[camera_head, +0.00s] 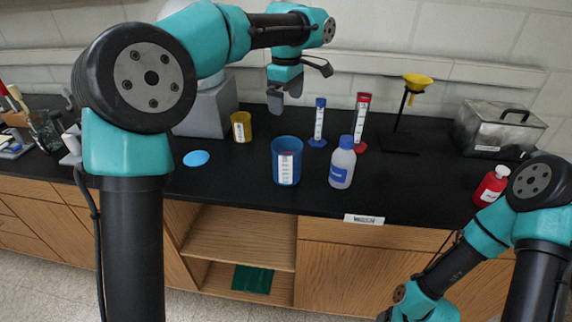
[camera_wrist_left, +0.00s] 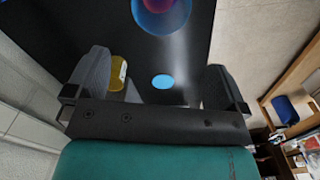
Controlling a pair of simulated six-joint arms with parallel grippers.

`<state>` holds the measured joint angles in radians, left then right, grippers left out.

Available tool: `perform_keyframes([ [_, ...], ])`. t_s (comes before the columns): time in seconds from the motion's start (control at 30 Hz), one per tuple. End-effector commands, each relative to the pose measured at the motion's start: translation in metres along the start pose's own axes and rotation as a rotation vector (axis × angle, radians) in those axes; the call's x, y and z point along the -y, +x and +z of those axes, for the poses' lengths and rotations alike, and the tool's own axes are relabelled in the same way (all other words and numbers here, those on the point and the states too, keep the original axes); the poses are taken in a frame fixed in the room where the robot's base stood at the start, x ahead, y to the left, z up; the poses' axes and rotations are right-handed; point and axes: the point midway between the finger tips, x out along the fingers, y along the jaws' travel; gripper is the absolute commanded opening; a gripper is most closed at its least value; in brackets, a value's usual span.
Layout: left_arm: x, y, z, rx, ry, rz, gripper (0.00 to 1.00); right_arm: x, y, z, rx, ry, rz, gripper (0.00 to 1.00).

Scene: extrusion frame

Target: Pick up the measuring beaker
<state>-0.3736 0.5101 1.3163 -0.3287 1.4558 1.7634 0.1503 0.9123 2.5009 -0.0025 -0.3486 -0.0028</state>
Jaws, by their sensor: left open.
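A blue measuring beaker (camera_head: 287,172) with a white scale label stands upright on the black bench in the middle of the head view. It shows cut off at the top of the left wrist view (camera_wrist_left: 166,14). A smaller yellow beaker (camera_head: 241,128), also with a label, stands behind it to the left; it also shows beside one finger in the left wrist view (camera_wrist_left: 118,68). My left gripper (camera_head: 284,101) is open and empty, above the bench and apart from both beakers. My right arm shows at the right; its gripper is out of view.
Right of the blue beaker stand a blue-capped bottle (camera_head: 342,167), a blue cylinder (camera_head: 319,121), a red cylinder (camera_head: 361,118) and a yellow funnel (camera_head: 418,81) on a stand. A metal box (camera_head: 494,131) and red bottle (camera_head: 491,188) are further right. A light-blue disc (camera_head: 196,158) lies left.

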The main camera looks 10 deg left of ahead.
Motion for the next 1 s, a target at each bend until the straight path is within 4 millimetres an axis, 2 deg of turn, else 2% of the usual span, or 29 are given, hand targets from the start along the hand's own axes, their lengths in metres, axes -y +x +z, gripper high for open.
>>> perform_keyframes([
  [0.17,0.0,0.003,0.0,0.001,0.001,0.0,1.0,0.0,0.0,0.0,0.0,0.0,0.0,0.69],
  [0.27,0.0,0.011,-0.001,0.001,0.001,-0.001,1.0,0.0,0.0,0.0,0.0,0.0,0.0,0.69],
  [0.8,0.001,0.1,0.0,0.002,0.002,-0.002,1.0,0.0,0.0,0.0,0.0,0.0,0.0,0.69],
  [1.0,0.0,0.121,0.0,0.002,0.001,0.0,1.0,0.0,0.0,0.0,0.0,0.0,0.0,0.69],
])
